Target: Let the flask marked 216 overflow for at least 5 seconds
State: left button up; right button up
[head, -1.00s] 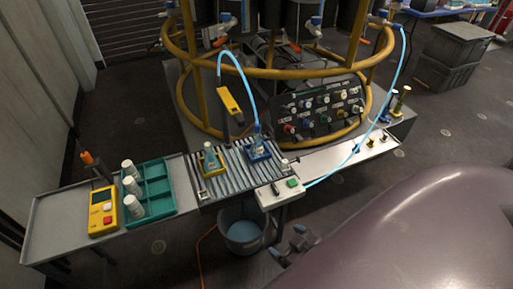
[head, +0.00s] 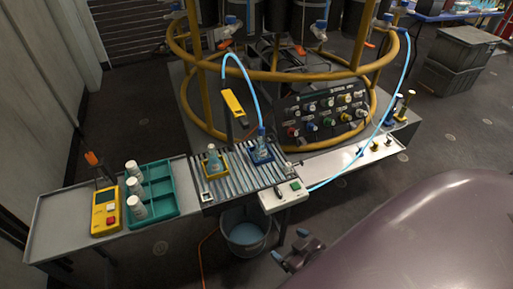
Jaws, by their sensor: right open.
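Two clear flasks stand on the ribbed grate. One flask (head: 212,159) is in a yellow holder (head: 204,174); the other flask (head: 262,144) is in a blue holder (head: 258,160), with a light-blue hose (head: 246,82) coming down to its mouth. The markings are too small to read, so I cannot tell which is 216. Any overflow cannot be made out. My right gripper (head: 290,244) is open and empty, low in the picture, below the white box with a green button (head: 284,196) and right of the bucket. My left gripper is not in view.
A grey bucket (head: 246,240) with bluish liquid stands under the grate. A teal tray (head: 160,190) with white bottles and a yellow handheld meter (head: 105,208) sit on the left bench. A valve panel (head: 322,113) and yellow ring frame (head: 280,74) stand behind.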

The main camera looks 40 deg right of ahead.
grip_shut()
dwell(0.4)
dwell(1.2)
